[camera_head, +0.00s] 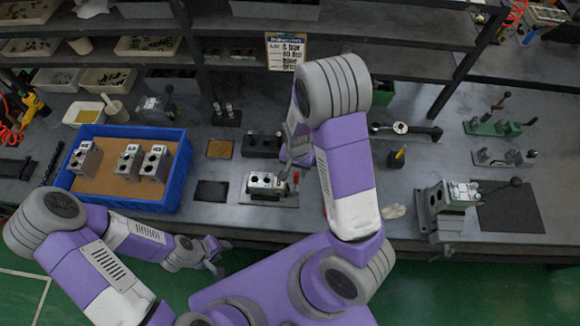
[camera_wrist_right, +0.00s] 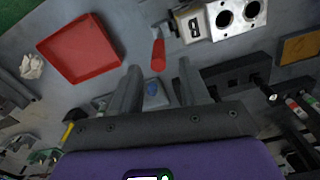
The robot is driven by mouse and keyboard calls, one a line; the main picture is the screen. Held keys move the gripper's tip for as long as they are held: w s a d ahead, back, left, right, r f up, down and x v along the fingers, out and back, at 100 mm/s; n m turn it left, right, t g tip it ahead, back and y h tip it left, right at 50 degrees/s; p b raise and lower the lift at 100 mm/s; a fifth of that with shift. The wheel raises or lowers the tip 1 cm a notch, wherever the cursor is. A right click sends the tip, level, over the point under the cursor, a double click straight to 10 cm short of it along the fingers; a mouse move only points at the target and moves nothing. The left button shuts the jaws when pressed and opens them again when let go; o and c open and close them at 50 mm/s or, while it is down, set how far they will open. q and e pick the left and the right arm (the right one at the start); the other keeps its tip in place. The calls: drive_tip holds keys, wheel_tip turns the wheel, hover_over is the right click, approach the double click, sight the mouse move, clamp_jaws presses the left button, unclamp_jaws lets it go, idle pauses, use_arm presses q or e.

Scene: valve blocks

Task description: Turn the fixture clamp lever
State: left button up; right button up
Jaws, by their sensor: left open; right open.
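A grey metal valve block (camera_head: 267,182) sits on a flat plate at the front of the bench. The clamp lever (camera_head: 296,180) with a red handle stands at its right side. In the right wrist view, the lever's red handle (camera_wrist_right: 158,56) lies just past my fingertips, near the gap between them, and the block (camera_wrist_right: 222,18) is at the top. My right gripper (camera_head: 297,155) is open and close to the lever, partly hidden by its arm; its two fingers (camera_wrist_right: 157,72) are apart. Contact cannot be told. My left gripper (camera_head: 214,258) is open and empty, in front of the bench.
A blue bin (camera_head: 180,185) with several metal blocks stands at the left. A second block fixture (camera_head: 440,205) and a black mat (camera_head: 508,207) are at the right. A red tray (camera_wrist_right: 80,48) lies near the lever. A black holder (camera_head: 262,145) stands behind the valve block.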

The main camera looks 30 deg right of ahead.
sight(296, 179)
wheel_tip(296, 179, down, 7)
drive_tip(key=shift+s+r, duration=0.1)
drive_tip(key=shift+s, duration=0.05)
drive_tip(key=shift+a+f, duration=0.1)
drive_tip(key=shift+f, duration=0.2)
clamp_jaws()
